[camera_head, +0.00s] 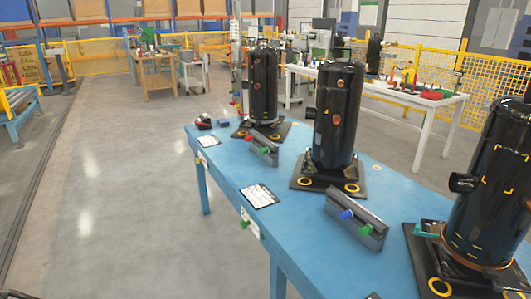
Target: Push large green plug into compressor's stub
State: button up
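Three black cylindrical compressors stand upright on a blue table: a right one (485,205) cut by the frame edge, a middle one (337,115) and a far one (262,85). A dark stub (462,183) sticks out to the left of the right compressor, and a smaller stub (310,113) from the middle one. A green plug (364,231) sits on the near grey block beside a blue plug (346,215). Another small green plug (265,151) sits on the farther block. I cannot tell which plug is the large one. My gripper is not in view.
The near grey block (352,222) and farther block (262,146) lie on the blue table (310,240). A teal piece (427,229) lies by the right compressor's base. White cards (259,196) lie along the left edge. The floor (110,190) to the left is clear.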

aim_at(266, 150)
jog(key=j+z, duration=0.1)
jog(key=z, duration=0.25)
jog(key=i+j+z, duration=0.15)
jog(key=z, duration=0.2)
jog(key=i+j+z, duration=0.25)
jog(key=j, duration=0.3)
jog(key=j+z, duration=0.25)
jog(key=j, duration=0.3)
jog(key=i+j, duration=0.1)
jog(key=j, duration=0.85)
jog(key=i+j+z, duration=0.15)
jog(key=j, duration=1.8)
jog(key=i+z, duration=0.05)
